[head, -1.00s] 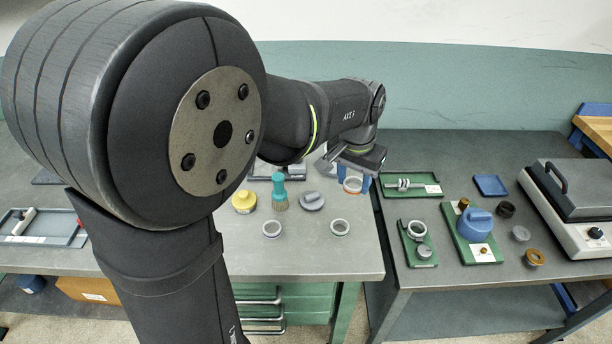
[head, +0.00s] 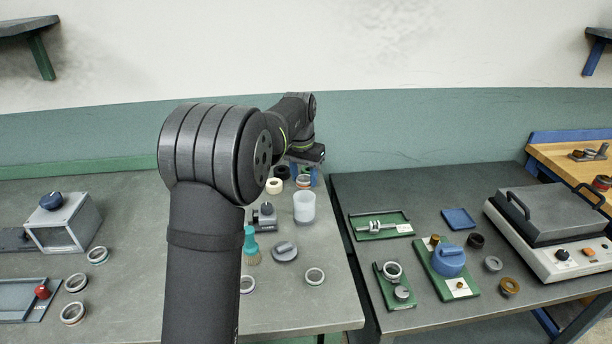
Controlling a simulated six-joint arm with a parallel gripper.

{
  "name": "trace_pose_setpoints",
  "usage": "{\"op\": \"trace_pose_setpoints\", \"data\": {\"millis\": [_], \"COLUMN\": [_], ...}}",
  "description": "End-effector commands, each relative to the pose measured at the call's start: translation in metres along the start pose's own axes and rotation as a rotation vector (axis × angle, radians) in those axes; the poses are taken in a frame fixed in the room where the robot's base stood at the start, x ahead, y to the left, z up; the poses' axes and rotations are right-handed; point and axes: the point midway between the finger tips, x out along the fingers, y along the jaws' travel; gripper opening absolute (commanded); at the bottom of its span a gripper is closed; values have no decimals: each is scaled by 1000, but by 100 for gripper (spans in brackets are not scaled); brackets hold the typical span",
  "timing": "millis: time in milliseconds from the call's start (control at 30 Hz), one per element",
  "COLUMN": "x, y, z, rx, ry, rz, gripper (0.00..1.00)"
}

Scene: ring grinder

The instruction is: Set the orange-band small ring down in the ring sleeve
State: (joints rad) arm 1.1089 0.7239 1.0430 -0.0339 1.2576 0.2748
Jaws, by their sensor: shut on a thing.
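The ring shows as a pale ring with an orange edge, partly hidden by the fingers. The gripper is at the back right of the left table, behind a translucent white cylinder (head: 304,208) in this view. That cylinder is upright with an open top and may be the ring sleeve; I cannot tell for sure. The ring is apart from its mouth in the picture, and the height of the ring above the table is hard to judge.
A cream ring (head: 274,186) and a dark ring (head: 282,172) stand left of the gripper. A gap separates the right table (head: 420,310), which holds green trays.

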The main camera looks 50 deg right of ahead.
Motion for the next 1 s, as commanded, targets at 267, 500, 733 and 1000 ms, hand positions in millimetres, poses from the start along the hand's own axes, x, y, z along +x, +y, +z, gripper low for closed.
{"op": "trace_pose_setpoints", "data": {"millis": [267, 500, 733, 1000], "x": [22, 36, 40, 40], "y": [0, 0, 0, 0], "z": [3, 5, 5, 5], "rx": [0, 0, 0, 0], "ry": [0, -1, -1, -1], "rz": [1, 0, 0, 0], "gripper": [18, 18, 18, 48]}}
